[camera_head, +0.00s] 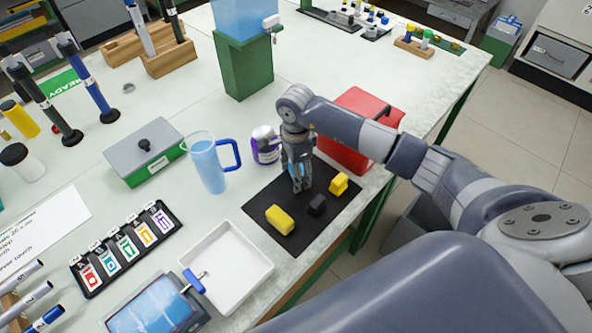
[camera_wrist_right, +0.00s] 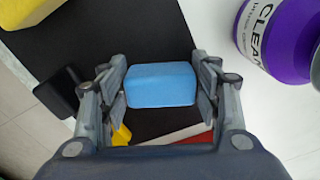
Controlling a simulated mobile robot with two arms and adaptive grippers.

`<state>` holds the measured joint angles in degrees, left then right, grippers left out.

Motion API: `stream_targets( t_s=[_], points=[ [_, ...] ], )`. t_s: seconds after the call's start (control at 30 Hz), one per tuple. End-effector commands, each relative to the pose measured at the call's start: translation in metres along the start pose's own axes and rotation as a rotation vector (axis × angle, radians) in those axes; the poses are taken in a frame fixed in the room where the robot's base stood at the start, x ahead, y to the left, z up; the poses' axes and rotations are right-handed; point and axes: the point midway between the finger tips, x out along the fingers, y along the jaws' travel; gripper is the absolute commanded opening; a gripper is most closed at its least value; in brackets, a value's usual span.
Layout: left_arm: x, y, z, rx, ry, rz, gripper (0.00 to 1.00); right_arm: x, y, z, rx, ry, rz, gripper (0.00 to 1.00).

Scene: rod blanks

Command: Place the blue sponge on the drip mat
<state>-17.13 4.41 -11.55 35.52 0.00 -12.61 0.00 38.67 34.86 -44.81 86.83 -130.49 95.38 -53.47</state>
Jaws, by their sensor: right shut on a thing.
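The blue sponge (camera_wrist_right: 162,84) sits between the fingers of my right gripper (camera_wrist_right: 160,90) in the wrist view, touched on both sides. In the head view my right gripper (camera_head: 300,182) points down over a black mat (camera_head: 262,197), and only a sliver of blue shows between its fingers. The mat also shows in the wrist view (camera_wrist_right: 130,30). I cannot tell whether the sponge touches the mat, nor whether this mat is the drip mat. My left gripper is not in view.
A large yellow block (camera_head: 280,220), a small black block (camera_head: 317,205) and a smaller yellow block (camera_head: 339,184) lie on the mat. A purple-and-white bottle (camera_head: 265,146), blue pitcher (camera_head: 208,163) and red box (camera_head: 352,152) stand close. A white tray (camera_head: 228,262) is empty.

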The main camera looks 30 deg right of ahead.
Motion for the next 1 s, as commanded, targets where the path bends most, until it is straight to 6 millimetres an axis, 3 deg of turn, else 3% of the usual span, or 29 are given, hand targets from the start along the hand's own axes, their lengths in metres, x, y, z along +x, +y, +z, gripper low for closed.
stream_targets(
  t_s=[0.07, 0.1, 0.2, 0.67, 0.77, 1.0],
  points=[
    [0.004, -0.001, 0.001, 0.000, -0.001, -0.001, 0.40, 0.004, 0.000, 0.000, 0.000, 0.000, -0.001, 0.35],
    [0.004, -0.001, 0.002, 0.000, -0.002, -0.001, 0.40, 0.004, 0.000, 0.000, 0.000, 0.000, -0.001, 0.60],
    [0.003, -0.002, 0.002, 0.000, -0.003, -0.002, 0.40, 0.003, 0.000, 0.000, 0.000, 0.000, 0.000, 0.78],
    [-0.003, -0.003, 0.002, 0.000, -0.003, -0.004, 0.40, -0.004, 0.000, 0.000, 0.000, 0.000, 0.000, 0.78],
    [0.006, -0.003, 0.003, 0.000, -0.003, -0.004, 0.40, -0.018, -0.002, -0.001, -0.001, 0.001, -0.007, 0.78],
    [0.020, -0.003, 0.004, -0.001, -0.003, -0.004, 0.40, -0.071, -0.002, -0.001, -0.001, 0.001, -0.007, 0.78]
  ],
)
